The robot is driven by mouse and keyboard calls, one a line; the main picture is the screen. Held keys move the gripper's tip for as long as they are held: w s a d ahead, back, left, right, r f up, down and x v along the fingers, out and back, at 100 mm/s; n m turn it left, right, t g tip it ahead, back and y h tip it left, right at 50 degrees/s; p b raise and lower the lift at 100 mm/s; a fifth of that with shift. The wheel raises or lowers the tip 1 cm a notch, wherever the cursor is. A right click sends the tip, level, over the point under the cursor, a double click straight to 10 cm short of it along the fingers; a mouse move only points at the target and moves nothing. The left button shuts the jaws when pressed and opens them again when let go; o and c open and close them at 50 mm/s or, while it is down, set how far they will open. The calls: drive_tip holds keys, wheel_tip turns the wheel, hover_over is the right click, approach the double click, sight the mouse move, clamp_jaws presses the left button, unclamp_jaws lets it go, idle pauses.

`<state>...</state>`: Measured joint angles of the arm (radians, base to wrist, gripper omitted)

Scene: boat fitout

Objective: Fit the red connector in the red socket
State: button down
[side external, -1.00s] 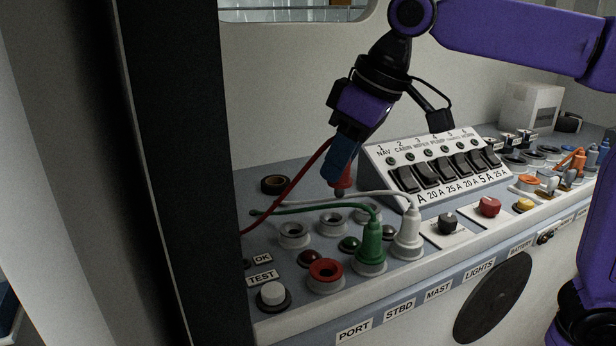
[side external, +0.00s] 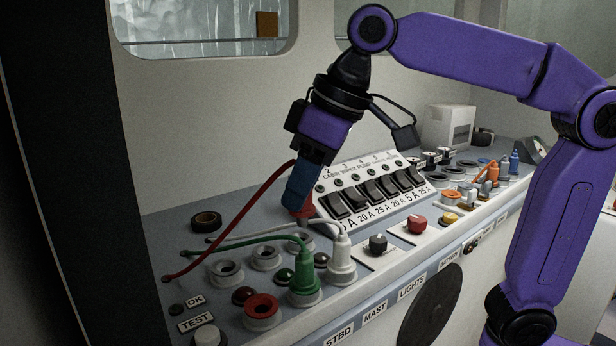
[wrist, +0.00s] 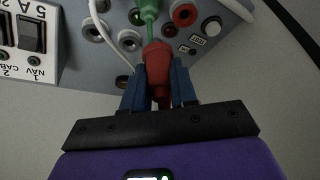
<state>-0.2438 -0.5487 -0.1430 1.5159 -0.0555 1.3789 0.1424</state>
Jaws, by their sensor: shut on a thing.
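My gripper (side external: 298,190) is shut on the red connector (side external: 304,210) and holds it tip down above the console, in front of the switch panel's left end. In the wrist view the red connector (wrist: 158,60) sits between the blue fingers of my gripper (wrist: 158,82). The red socket (side external: 262,308) is an empty red ring at the console's front, to the left and nearer the camera than the connector. It also shows in the wrist view (wrist: 184,14). A red cable (side external: 235,228) runs from the connector to the console's left side.
A green plug (side external: 305,275) and a white plug (side external: 342,258) stand in sockets right of the red socket, their cables arching behind. Grey sockets (side external: 227,272) and small lamps surround it. The switch panel (side external: 370,190) rises close beside my gripper.

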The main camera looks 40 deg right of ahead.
drive_tip(key=shift+w+a+f, duration=0.1)
drive_tip(key=shift+a+f, duration=1.05)
drive_tip(key=shift+f, duration=0.8)
drive_tip(key=shift+w+a+f, duration=0.1)
drive_tip(key=shift+a+f, duration=1.05)
drive_tip(key=shift+f, duration=0.75)
drive_tip(key=shift+a+f, duration=1.15)
drive_tip(key=shift+f, duration=0.8)
drive_tip(key=shift+f, duration=0.25)
drive_tip(key=c, duration=0.8)
unclamp_jaws()
drive_tip(key=v, duration=1.7)
drive_tip(key=shift+r, duration=0.15)
drive_tip(key=shift+s+d, duration=0.1)
